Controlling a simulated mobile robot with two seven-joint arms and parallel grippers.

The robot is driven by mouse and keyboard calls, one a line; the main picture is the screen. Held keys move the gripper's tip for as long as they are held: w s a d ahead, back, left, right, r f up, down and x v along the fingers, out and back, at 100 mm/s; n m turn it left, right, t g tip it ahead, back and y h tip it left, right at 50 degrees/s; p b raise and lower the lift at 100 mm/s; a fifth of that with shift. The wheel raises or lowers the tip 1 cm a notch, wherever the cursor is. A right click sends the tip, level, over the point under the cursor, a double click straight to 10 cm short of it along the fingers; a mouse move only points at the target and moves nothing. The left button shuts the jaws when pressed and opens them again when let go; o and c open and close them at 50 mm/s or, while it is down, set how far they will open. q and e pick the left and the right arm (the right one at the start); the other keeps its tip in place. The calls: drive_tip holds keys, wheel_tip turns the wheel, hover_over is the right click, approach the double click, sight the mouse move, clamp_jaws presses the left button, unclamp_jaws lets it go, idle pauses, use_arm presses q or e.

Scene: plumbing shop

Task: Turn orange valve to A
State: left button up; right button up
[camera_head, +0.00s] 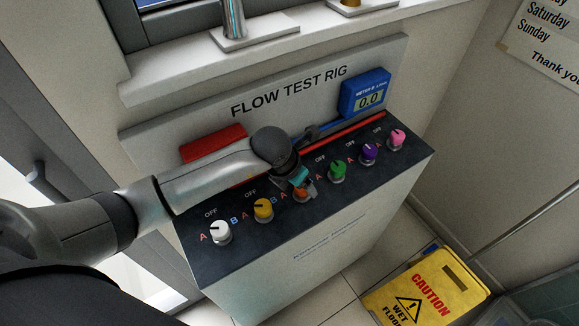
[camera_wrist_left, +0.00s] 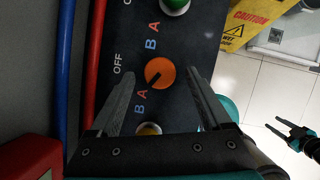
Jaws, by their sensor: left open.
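The orange valve knob (camera_wrist_left: 160,73) sits on the dark top panel of the flow test rig. In the left wrist view its dark pointer mark slants to the lower left, on the A side of the OFF label. My left gripper (camera_wrist_left: 158,76) is open, with one finger on each side of the knob and gaps visible. In the head view my left gripper (camera_head: 304,186) is above the orange knob (camera_head: 300,196), which it partly hides. My right gripper (camera_wrist_left: 280,126) shows at the right of the left wrist view, open and empty, away from the rig.
A yellow knob (camera_head: 263,209) and a white knob (camera_head: 221,232) are left of the orange one. Green (camera_head: 338,171), purple (camera_head: 369,152) and pink (camera_head: 397,138) knobs are right. A blue meter (camera_head: 365,92) reads 0.0. A yellow wet-floor sign (camera_head: 428,287) stands front right.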

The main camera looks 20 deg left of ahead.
use_arm(q)
drive_tip(key=v, duration=1.3)
drive_tip(key=shift+r, duration=0.3)
drive_tip(key=shift+s, duration=0.15)
